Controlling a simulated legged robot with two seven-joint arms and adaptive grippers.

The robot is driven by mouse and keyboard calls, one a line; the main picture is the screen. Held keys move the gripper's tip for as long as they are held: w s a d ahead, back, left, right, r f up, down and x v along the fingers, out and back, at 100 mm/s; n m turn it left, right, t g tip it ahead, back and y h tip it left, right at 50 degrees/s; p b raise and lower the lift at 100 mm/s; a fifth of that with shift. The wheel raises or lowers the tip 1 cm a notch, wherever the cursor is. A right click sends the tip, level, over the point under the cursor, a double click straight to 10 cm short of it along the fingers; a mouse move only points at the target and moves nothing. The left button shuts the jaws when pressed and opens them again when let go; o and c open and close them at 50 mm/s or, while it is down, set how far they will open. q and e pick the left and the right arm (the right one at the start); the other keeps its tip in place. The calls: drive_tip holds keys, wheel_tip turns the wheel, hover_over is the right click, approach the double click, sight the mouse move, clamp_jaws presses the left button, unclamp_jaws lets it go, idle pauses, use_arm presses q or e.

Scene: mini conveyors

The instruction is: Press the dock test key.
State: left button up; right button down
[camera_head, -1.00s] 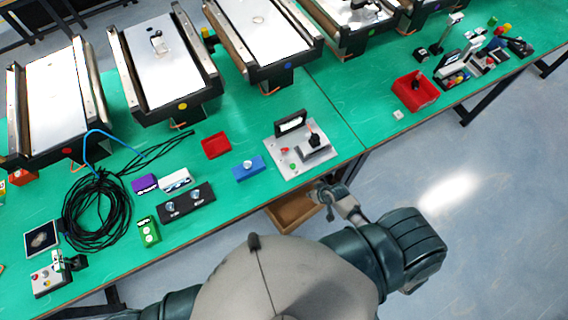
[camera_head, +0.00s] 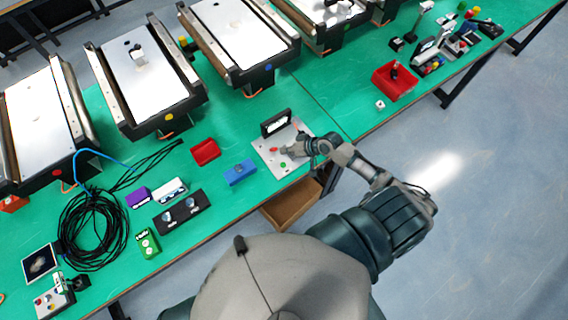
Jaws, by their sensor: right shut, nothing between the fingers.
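A light grey panel plate (camera_head: 268,161) lies near the table's front edge. It carries an upright black-framed display (camera_head: 275,122), a red button (camera_head: 274,149) and a green button (camera_head: 283,165). My right gripper (camera_head: 291,151) is shut and empty, over the plate just right of the red button. It hides the black part that stands on the plate's right side. I cannot tell whether the fingertips touch anything, and no label marks a dock test key legibly. My left gripper is out of view.
A blue box with a button (camera_head: 240,173) and a red tray (camera_head: 205,151) stand left of the plate. A black two-knob box (camera_head: 180,213) and coiled black cable (camera_head: 92,228) lie further left. Conveyors (camera_head: 146,75) line the back. A red bin (camera_head: 394,81) stands right.

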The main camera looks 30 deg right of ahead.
sight(285, 164)
drive_tip(key=f+b, duration=0.2)
drive_tip(key=a+f+b, duration=0.1)
drive_tip(key=f+b, duration=0.1)
drive_tip(key=b, duration=0.1)
drive_tip(key=shift+f, duration=0.3)
drive_tip(key=f, duration=0.1)
drive_tip(key=f+b, duration=0.2)
drive_tip(key=shift+d+f, duration=0.15)
drive_tip(key=shift+d, duration=0.15)
drive_tip(key=shift+f+b, duration=0.45)
drive_tip(key=shift+b, duration=0.05)
drive_tip(key=shift+a, duration=0.15)
drive_tip(key=shift+a+r, duration=0.1)
drive_tip(key=shift+d, duration=0.2)
drive_tip(key=shift+a, duration=0.15)
